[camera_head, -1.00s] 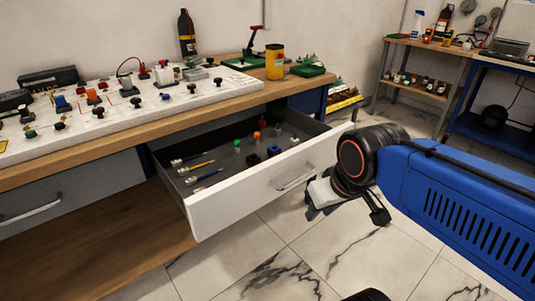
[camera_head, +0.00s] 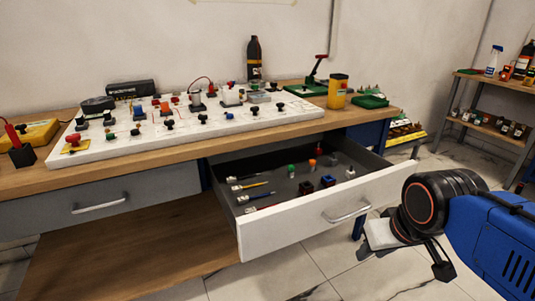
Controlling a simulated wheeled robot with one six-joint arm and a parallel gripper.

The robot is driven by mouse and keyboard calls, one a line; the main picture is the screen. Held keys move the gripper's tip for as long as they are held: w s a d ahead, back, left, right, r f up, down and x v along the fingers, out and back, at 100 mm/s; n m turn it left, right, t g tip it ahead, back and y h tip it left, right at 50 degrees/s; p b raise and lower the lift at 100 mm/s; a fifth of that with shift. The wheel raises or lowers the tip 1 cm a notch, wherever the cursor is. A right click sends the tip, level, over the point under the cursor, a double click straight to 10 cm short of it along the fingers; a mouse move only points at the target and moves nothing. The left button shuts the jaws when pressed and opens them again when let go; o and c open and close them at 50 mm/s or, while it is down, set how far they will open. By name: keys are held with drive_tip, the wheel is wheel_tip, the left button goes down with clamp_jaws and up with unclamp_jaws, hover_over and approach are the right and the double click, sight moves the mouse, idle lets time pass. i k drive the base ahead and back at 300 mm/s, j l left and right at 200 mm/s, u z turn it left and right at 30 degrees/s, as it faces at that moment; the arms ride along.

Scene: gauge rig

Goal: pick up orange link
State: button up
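A small orange piece (camera_head: 312,163), which may be the orange link, stands in the open drawer (camera_head: 330,219), towards its back. A green piece (camera_head: 290,168) is to its left and a red one (camera_head: 318,148) is behind it. My gripper (camera_head: 368,252) is outside the drawer, in front of its right end and well apart from the orange piece. It points down and left; its fingers are partly hidden and small, so I cannot tell whether it is open.
The drawer also holds a dark red block (camera_head: 305,187), a blue block (camera_head: 327,181) and several thin tools at the left. A white board (camera_head: 110,152) with several knobs and plugs lies on the bench (camera_head: 180,149) above. A shelf (camera_head: 490,130) stands at the right.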

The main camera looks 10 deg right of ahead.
sight(165, 106)
drive_tip(key=j+u, duration=0.1)
drive_tip(key=u, duration=0.3)
drive_tip(key=j+u, duration=0.1)
drive_tip(key=u, duration=0.35)
drive_tip(key=i+u, duration=0.15)
drive_tip(key=u, duration=0.25)
drive_tip(key=j+u, duration=0.1)
drive_tip(key=u, duration=0.3)
drive_tip(key=i+j+u, duration=0.15)
drive_tip(key=i+u, duration=0.25)
drive_tip(key=i+j+u, duration=0.1)
drive_tip(key=u, duration=0.3)
drive_tip(key=i+u, duration=0.45)
drive_tip(key=i+z, duration=0.4)
drive_tip(key=z, duration=0.35)
drive_tip(key=j+z, duration=0.1)
drive_tip(key=z, duration=0.35)
drive_tip(key=i+j+z, duration=0.1)
drive_tip(key=z, duration=0.35)
